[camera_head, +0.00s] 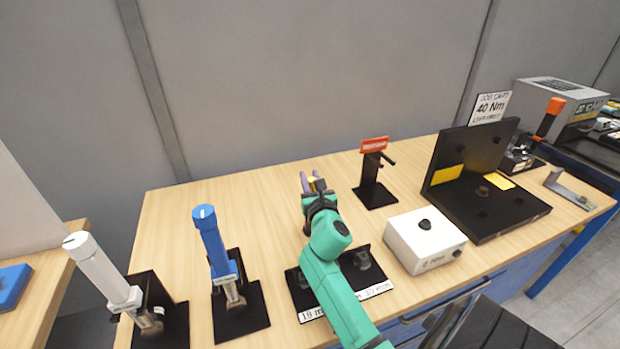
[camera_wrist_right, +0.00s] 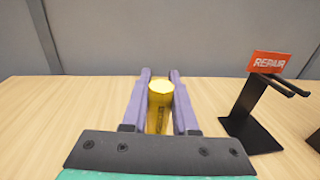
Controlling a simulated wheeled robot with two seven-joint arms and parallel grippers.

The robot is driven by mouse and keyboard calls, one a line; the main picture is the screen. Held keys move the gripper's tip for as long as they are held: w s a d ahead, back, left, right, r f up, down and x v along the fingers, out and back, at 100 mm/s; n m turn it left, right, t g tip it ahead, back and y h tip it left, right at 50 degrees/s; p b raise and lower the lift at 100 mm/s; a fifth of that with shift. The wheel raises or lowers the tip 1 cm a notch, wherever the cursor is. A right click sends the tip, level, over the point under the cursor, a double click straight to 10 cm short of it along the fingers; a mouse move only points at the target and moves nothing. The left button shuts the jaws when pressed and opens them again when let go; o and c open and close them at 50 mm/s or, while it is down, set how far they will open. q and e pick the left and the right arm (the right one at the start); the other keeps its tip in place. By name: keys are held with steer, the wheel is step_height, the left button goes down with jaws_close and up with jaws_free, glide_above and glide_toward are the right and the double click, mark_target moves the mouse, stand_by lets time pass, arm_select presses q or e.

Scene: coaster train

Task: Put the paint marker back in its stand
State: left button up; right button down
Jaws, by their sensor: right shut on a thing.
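My right gripper (camera_head: 313,184) is shut on a yellow cylinder, which I take to be the paint marker (camera_wrist_right: 160,104). In the right wrist view the marker stands between the two purple fingers (camera_wrist_right: 159,100), its top facing the camera. In the head view only a small yellow bit of it shows, above the wooden bench (camera_head: 175,235). I cannot tell whether its lower end touches the bench. A black stand (camera_head: 374,190) with a red REPAIR sign and two prongs is right of the gripper, apart from it. I cannot tell which holder is the marker's stand. My left gripper is not in view.
A black base with a size label (camera_head: 345,305) lies under my green right arm. Blue (camera_head: 210,240) and white (camera_head: 100,270) upright tools stand in black holders at left. A white box (camera_head: 425,240) and black angled board (camera_head: 470,165) are at right. The back-left bench is clear.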

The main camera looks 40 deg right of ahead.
step_height(320, 180, down, 4)
steer(key=b, duration=0.3)
steer(key=shift+w+f, duration=0.15)
stand_by(0.6)
stand_by(0.3)
steer(key=c, duration=0.6)
jaws_free()
